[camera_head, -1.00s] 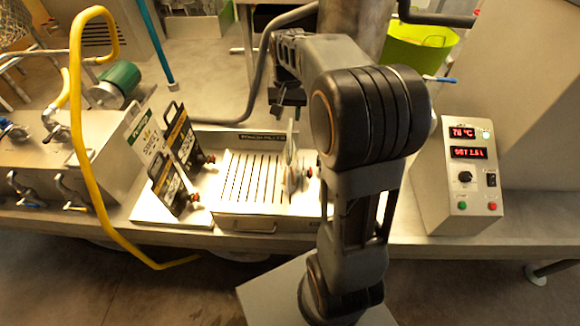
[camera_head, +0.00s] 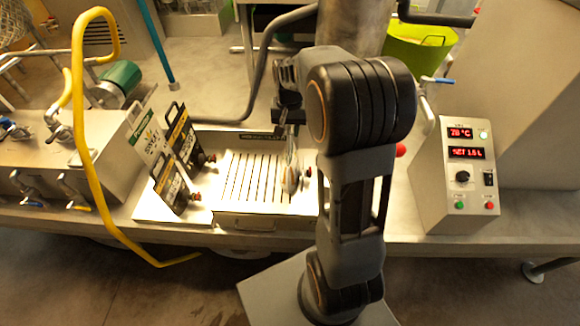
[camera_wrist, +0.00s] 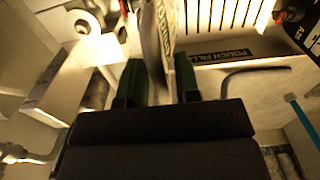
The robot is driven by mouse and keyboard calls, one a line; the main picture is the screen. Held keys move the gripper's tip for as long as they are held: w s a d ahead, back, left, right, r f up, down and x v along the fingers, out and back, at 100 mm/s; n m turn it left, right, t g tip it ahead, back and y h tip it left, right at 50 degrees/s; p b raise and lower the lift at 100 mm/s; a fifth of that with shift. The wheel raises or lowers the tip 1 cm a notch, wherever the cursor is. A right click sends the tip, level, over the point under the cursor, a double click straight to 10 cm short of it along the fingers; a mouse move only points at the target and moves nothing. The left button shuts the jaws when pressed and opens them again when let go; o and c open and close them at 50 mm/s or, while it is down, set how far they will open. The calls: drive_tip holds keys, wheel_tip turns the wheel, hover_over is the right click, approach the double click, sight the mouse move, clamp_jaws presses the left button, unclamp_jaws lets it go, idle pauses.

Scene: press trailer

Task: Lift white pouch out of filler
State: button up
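The white pouch (camera_head: 291,172) stands upright, seen nearly edge-on, at the right end of the slotted filler (camera_head: 235,208). A dark red-tipped spout shows beside it. My gripper (camera_head: 288,115) is over the pouch's top edge, partly hidden by my arm. In the wrist view, the two dark green fingers of my gripper (camera_wrist: 159,84) are apart, with the pouch (camera_wrist: 156,45) between them. The fingers look open around its upper part; I cannot see contact on either side. The filler's label plate (camera_wrist: 225,56) is at the right.
Several dark and white pouches (camera_head: 169,187) stand on a tray left of the filler. A curved yellow pipe (camera_head: 78,150) rises at the left. A control box (camera_head: 452,175) with red displays stands at the right. Bench space between filler and box is mostly bare.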

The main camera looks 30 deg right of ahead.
clamp_jaws()
idle(1.0)
drive_tip(key=shift+w+r, duration=0.1)
drive_tip(key=shift+r, duration=0.05)
